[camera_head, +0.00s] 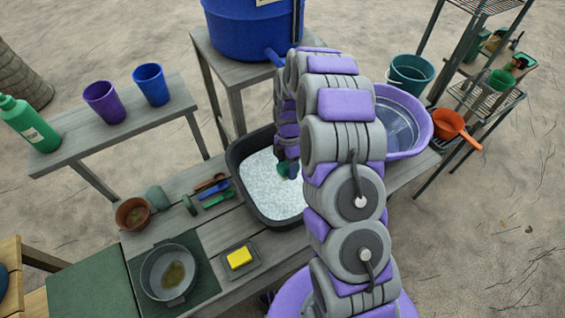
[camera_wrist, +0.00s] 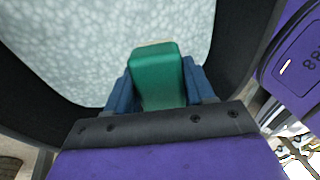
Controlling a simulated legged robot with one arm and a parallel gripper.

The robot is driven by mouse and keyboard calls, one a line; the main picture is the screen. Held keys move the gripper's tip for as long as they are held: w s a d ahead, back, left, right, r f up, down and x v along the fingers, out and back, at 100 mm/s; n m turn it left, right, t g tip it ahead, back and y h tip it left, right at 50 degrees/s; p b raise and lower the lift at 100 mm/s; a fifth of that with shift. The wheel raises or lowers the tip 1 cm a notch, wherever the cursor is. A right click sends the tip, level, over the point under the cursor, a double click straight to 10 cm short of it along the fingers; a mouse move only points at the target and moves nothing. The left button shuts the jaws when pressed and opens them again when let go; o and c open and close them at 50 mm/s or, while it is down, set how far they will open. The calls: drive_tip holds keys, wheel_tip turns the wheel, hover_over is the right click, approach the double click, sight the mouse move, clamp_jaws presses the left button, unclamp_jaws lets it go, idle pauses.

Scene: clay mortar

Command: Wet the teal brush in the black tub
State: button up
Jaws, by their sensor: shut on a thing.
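The black tub (camera_head: 239,196) stands on the grey wooden bench, filled with a whitish, foamy-looking surface. Its dark wall (camera_wrist: 262,50) also shows in the wrist view. My gripper (camera_head: 287,165) points down inside the tub's outline. In the wrist view my gripper (camera_wrist: 160,92) is shut on the teal brush (camera_wrist: 156,72), with a blue finger on each side of the teal block. A bit of the brush (camera_head: 284,170) shows in the head view against the white surface. My arm hides the tub's right part. The brush's lower end is hidden, so I cannot tell whether it touches the surface.
Left of the tub lie several small tools (camera_head: 214,188), a terracotta pot (camera_head: 133,213), a grey pan (camera_head: 168,273) and a yellow sponge (camera_head: 239,257). A purple basin (camera_head: 418,118) stands to the right. A blue barrel (camera_head: 245,30) with a spout stands behind.

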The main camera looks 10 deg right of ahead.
drive_tip(key=shift+s+d+f, duration=0.1)
drive_tip(key=shift+d+f, duration=0.1)
drive_tip(key=shift+f, duration=1.05)
drive_tip(key=f+b, duration=0.1)
drive_tip(key=f, duration=0.7)
drive_tip(key=shift+a+b, duration=0.2)
drive_tip(key=shift+b, duration=0.15)
drive_tip(key=shift+a+f, duration=0.15)
drive_tip(key=shift+a, duration=0.9)
drive_tip(key=shift+d, duration=0.85)
drive_tip(key=shift+a, duration=0.4)
drive_tip(key=shift+a+r, duration=0.3)
drive_tip(key=shift+r, duration=0.35)
drive_tip(key=r+p, duration=0.1)
drive_tip(key=r, duration=0.4)
drive_tip(key=r+p, duration=0.1)
drive_tip(key=r, duration=0.4)
drive_tip(key=r+p, duration=0.1)
drive_tip(key=r, duration=0.4)
drive_tip(key=shift+d+r, duration=0.15)
drive_tip(key=shift+d, duration=0.25)
drive_tip(key=shift+a+r, duration=0.1)
drive_tip(key=shift+a, duration=0.05)
